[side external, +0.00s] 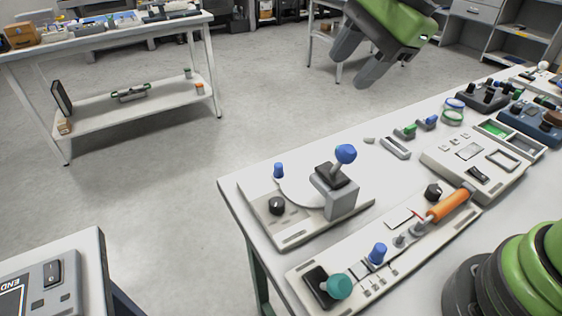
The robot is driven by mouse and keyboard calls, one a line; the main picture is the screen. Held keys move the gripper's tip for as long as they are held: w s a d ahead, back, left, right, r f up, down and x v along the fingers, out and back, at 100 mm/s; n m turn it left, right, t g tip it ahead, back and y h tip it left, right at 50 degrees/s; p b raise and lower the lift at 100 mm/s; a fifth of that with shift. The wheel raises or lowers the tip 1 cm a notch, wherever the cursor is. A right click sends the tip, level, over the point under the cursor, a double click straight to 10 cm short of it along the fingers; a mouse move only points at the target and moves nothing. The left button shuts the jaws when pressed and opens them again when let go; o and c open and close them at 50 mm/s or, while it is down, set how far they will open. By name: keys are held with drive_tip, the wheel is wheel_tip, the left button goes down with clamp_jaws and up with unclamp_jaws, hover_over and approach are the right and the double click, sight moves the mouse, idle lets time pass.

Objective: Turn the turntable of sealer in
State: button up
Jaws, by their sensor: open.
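A device that looks like the sealer (293,232) stands at the near left corner of the white table. It has a pale round disc, seemingly the turntable (298,191), with a blue peg (278,170) upright at its far left. A grey block with a blue ball-topped lever (345,154) stands over the disc's right part and hides some of it. A black knob (277,206) is at the device's front left. My gripper (349,72) is open and empty, high above and apart from the device, at the top of the picture.
In front of the sealer is a long panel (300,277) with a teal knob, a blue knob and an orange handle. Another panel (450,160) and several small devices fill the table's right. A side table (20,62) stands at the back left.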

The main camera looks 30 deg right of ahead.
sight(279, 164)
drive_tip(key=w+a+f+m, duration=0.2)
drive_tip(key=w+f, duration=0.1)
drive_tip(key=f, duration=0.4)
drive_tip(key=w+a+f+m+g, duration=0.1)
drive_tip(key=w+a+f+m, duration=0.1)
drive_tip(key=f, duration=0.6)
drive_tip(key=w+a+f+m, duration=0.2)
drive_tip(key=w+f+m, duration=0.2)
drive_tip(key=f, duration=0.3)
drive_tip(key=shift+w+a+f+g, duration=0.1)
drive_tip(key=shift+a+f+g, duration=0.1)
drive_tip(key=shift+g, duration=0.2)
clamp_jaws()
